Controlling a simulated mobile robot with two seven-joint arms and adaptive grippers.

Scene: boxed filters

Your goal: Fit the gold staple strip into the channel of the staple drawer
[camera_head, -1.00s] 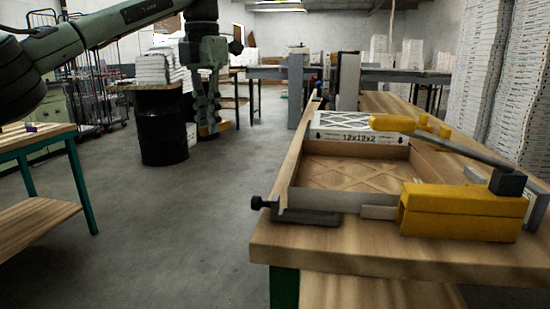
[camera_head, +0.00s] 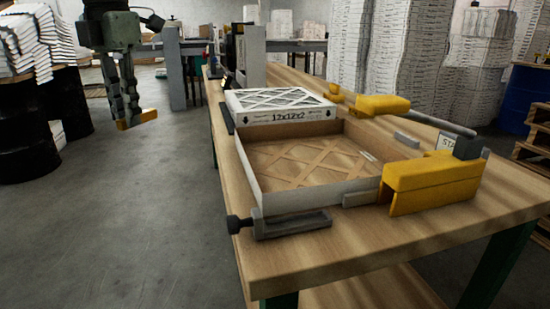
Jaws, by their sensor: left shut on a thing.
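My left gripper (camera_head: 124,111) points down at the upper left, over the floor and left of the workbench. It is shut on a small gold strip (camera_head: 137,119), which lies crosswise at the fingertips. A yellow stapler (camera_head: 432,180) stands at the bench's near right corner. A short grey metal piece (camera_head: 360,199), seemingly the staple drawer, juts from its left end. Its channel is too small to make out. The held strip is well apart from the stapler. My right gripper is not in view.
An open carton (camera_head: 250,170) holds the middle of the bench (camera_head: 340,258), with a white-framed filter (camera_head: 280,106) behind it. A grey clamp (camera_head: 292,224) sits at the near left edge. A yellow-handled tool (camera_head: 382,104) lies behind the carton. Black drums (camera_head: 25,130) stand left.

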